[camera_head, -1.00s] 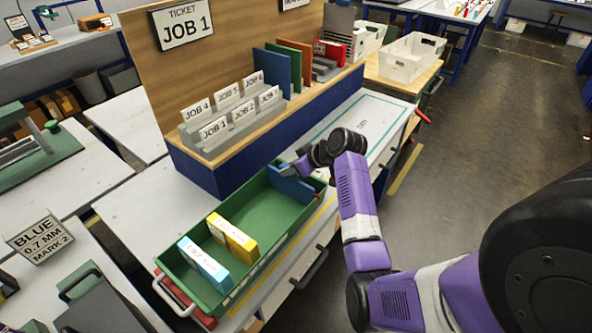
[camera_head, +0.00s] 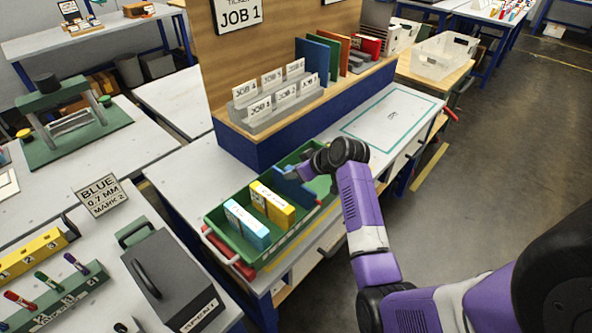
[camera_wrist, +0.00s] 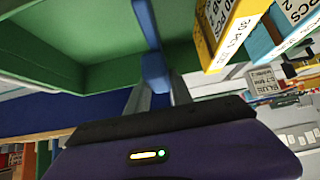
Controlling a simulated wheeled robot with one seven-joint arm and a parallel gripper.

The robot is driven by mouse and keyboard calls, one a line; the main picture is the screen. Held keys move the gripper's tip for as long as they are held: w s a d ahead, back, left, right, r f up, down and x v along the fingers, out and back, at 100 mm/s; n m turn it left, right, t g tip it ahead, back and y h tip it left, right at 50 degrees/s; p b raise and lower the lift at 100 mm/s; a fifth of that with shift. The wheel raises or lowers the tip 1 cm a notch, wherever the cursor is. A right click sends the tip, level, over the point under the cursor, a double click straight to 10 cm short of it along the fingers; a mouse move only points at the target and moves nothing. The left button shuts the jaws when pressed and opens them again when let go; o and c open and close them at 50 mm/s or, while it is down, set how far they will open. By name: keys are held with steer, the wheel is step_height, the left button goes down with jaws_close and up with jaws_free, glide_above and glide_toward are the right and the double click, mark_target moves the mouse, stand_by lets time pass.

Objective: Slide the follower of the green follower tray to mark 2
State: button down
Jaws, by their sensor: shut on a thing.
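The green follower tray (camera_head: 216,222) stands on the light bench top. Its follower, a blue upright plate (camera_head: 291,188), is across the tray, just behind a yellow box (camera_head: 272,203) and a light blue box (camera_head: 247,226). My gripper (camera_head: 309,170) is at the follower's upper edge. In the wrist view, my gripper (camera_wrist: 153,88) is shut on the blue tab of the follower (camera_wrist: 147,30). A gap shows between follower and yellow box. The tray's scale marks are too small to read here.
A wooden shelf (camera_head: 225,133) with job cards and coloured folders stands behind the tray. The bench right of the tray is clear, with a teal outline. A sign (camera_head: 101,196) at left reads BLUE 0.7 MM MARK 2. A dark grey case (camera_head: 172,275) stands at front left.

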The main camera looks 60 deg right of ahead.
steer(key=shift+w+a, duration=0.1)
steer(key=c, duration=1.1)
jaws_free()
steer(key=shift+b+v, duration=0.4)
steer(key=shift+v, duration=3.5)
